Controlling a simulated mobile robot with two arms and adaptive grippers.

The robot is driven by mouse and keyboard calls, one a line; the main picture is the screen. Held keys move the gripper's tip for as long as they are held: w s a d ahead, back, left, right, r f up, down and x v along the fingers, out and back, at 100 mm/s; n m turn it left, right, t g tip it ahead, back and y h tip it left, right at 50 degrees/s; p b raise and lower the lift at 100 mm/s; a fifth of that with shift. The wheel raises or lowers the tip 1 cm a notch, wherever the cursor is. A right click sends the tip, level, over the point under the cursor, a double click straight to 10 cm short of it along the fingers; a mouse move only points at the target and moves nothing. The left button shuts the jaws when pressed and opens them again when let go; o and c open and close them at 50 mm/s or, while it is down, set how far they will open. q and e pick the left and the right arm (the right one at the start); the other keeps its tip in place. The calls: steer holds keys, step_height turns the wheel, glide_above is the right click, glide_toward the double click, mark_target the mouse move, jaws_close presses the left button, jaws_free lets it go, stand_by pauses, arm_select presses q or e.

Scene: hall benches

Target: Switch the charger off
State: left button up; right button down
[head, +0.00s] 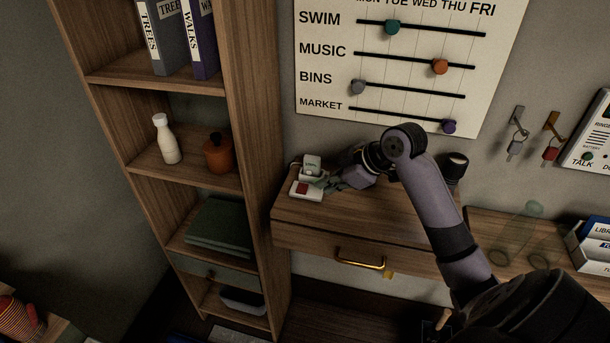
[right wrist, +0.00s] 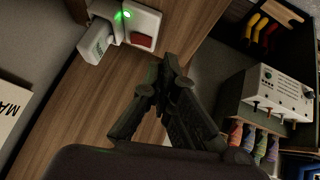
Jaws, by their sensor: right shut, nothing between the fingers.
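The charger (head: 312,164) is a white block plugged into a white socket box (head: 308,193) on the wooden drawer top. The box carries a red switch (head: 301,188). In the right wrist view the charger (right wrist: 97,41) sits beside the box, near a lit green light (right wrist: 122,15), and the red switch (right wrist: 142,40) faces the camera. My right gripper (head: 338,184) is shut and empty, just right of the box. In the right wrist view its fingertips (right wrist: 167,68) are close to the switch, with a small gap in the picture. My left gripper is out of view.
A tall shelf (head: 250,120) stands left of the drawer unit, holding a white bottle (head: 166,140) and an orange pot (head: 218,153). A dark cup (head: 454,167) stands behind my right arm. A slider board (head: 400,90) hangs above. The drawer has a brass handle (head: 360,262).

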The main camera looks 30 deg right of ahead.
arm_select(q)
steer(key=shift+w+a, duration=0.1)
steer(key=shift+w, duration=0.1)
arm_select(e)
step_height(320, 180, up, 6)
steer(key=w+d+n+t, duration=0.1)
steer(key=d, duration=0.1)
steer(key=shift+w+d+r+y, duration=0.2)
steer(key=shift+w+d+y, duration=0.15)
steer(key=shift+y, duration=0.05)
steer(key=p, duration=0.2)
glide_above(308, 186)
steer(key=s, duration=0.1)
steer(key=f, duration=0.4)
steer(key=a+f, duration=0.1)
steer(key=f, duration=0.1)
steer(key=shift+f, duration=0.15)
steer(key=f, duration=0.2)
steer(key=f+p, duration=0.1)
steer(key=shift+w+d+f, duration=0.15)
steer(key=shift+w+d, duration=0.15)
steer(key=shift+w, duration=0.1)
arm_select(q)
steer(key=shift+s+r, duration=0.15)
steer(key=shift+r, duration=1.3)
arm_select(e)
steer(key=shift+w+d+f, duration=0.1)
steer(key=shift+d+f, duration=0.05)
steer(key=shift+f, duration=0.4)
